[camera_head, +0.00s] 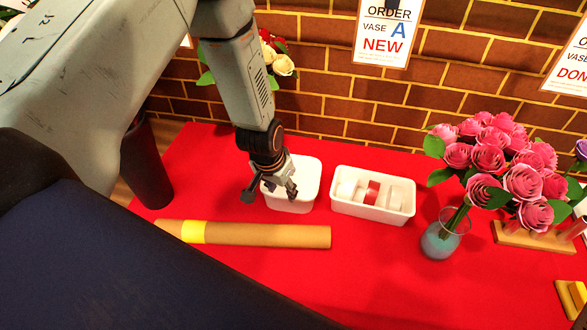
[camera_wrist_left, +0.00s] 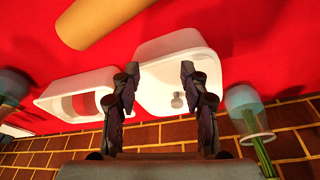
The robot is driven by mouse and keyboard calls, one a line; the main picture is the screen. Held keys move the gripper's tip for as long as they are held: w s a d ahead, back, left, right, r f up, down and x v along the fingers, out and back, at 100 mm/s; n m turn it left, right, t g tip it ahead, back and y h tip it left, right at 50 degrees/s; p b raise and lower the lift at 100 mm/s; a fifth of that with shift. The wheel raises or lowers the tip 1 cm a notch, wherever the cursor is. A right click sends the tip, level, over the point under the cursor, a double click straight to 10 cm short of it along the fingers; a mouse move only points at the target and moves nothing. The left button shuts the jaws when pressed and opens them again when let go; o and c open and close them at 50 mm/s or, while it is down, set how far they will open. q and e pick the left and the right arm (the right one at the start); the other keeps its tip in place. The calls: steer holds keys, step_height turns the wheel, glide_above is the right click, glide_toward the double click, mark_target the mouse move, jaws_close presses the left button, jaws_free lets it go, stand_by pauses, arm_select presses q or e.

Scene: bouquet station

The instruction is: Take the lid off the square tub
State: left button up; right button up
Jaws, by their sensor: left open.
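The square tub (camera_head: 293,206) is white and stands on the red table near the brick wall. Its white lid (camera_head: 308,172) appears to be on it. In the left wrist view a small round knob (camera_wrist_left: 178,100) shows on the lid (camera_wrist_left: 205,80). My left gripper (camera_head: 269,192) is open over the tub and hides part of its top. In the left wrist view the two fingers of the left gripper (camera_wrist_left: 160,69) stand apart, with the knob between them in the picture. Whether they touch the lid I cannot tell. My right gripper is not in view.
A white tray (camera_head: 372,211) with a red roll inside stands right of the tub. A long cardboard tube (camera_head: 265,236) lies in front. A glass vase (camera_head: 440,240) of pink roses stands farther right. Another glass vase (camera_wrist_left: 248,112) stands near the tub.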

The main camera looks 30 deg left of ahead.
arm_select(q)
glide_toward(306, 174)
steer(key=s+a, duration=0.2)
steer(key=a, duration=0.1)
steer(key=shift+s+d+t+b, duration=0.15)
steer(key=shift+t+b, duration=0.15)
steer(key=x, duration=0.2)
steer(key=b+x, duration=0.1)
steer(key=x, duration=0.1)
steer(key=a+x, duration=0.1)
steer(key=x, duration=0.1)
steer(key=shift+w+f, duration=0.1)
steer(key=shift+w, duration=0.15)
steer(key=shift+d+f+b, duration=0.15)
steer(key=shift+f+b, duration=0.05)
steer(key=shift+b, duration=0.1)
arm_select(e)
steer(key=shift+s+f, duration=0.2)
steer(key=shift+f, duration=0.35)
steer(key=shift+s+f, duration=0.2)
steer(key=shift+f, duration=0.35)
